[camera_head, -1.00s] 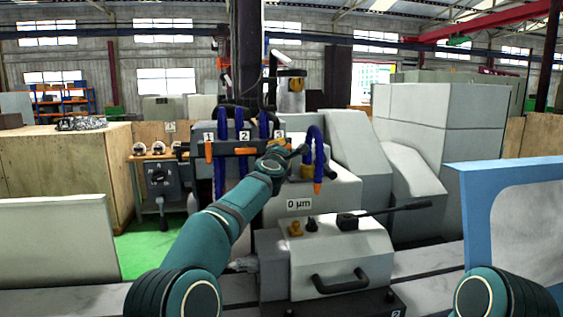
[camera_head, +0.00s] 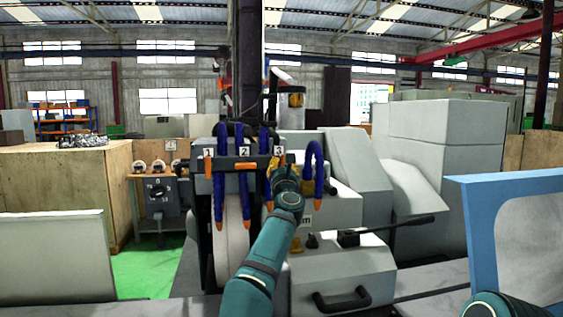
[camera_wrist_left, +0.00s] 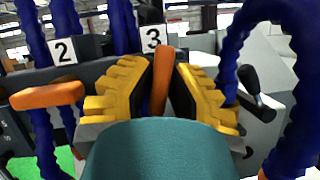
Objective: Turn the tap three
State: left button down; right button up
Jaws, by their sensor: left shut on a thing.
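Tap three has an orange handle (camera_wrist_left: 161,82) under the white label 3 (camera_wrist_left: 154,38). In the left wrist view the handle stands nearly upright, between the yellow fingers of my left gripper (camera_wrist_left: 162,92). The gripper is shut on it. In the head view my left gripper (camera_head: 280,168) is at the bar below label 3, and the handle (camera_head: 277,161) shows only in part behind it. Tap two's orange handle (camera_wrist_left: 47,95) lies horizontal to the left. Tap one's handle (camera_head: 208,162) points down. My right gripper is out of view.
Blue coolant hoses (camera_head: 316,160) hang on both sides of the gripper, close to it. The grinding wheel (camera_head: 231,240) is below the taps. A grey housing with a black handle (camera_head: 342,300) stands lower right. A blue-framed panel (camera_head: 490,215) stands at the right.

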pick_arm(q)
jog(key=shift+s+r+n+y+p, duration=0.15)
jog(key=shift+n+y+p, duration=0.4)
jog(key=shift+n, duration=0.55)
jog(key=shift+w+r+n+y+p, duration=0.15)
jog(key=shift+n+y+p, duration=0.4)
jog(key=shift+n, duration=0.55)
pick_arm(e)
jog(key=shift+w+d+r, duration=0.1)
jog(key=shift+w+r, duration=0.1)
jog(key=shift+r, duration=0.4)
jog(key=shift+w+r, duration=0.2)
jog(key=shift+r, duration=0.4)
pick_arm(q)
jog(key=shift+s, duration=0.1)
jog(key=shift+a, duration=0.1)
jog(key=c, duration=0.9)
grip_release()
jog(key=shift+f, duration=0.1)
jog(key=shift+c, duration=0.2)
jog(key=shift+f, duration=0.1)
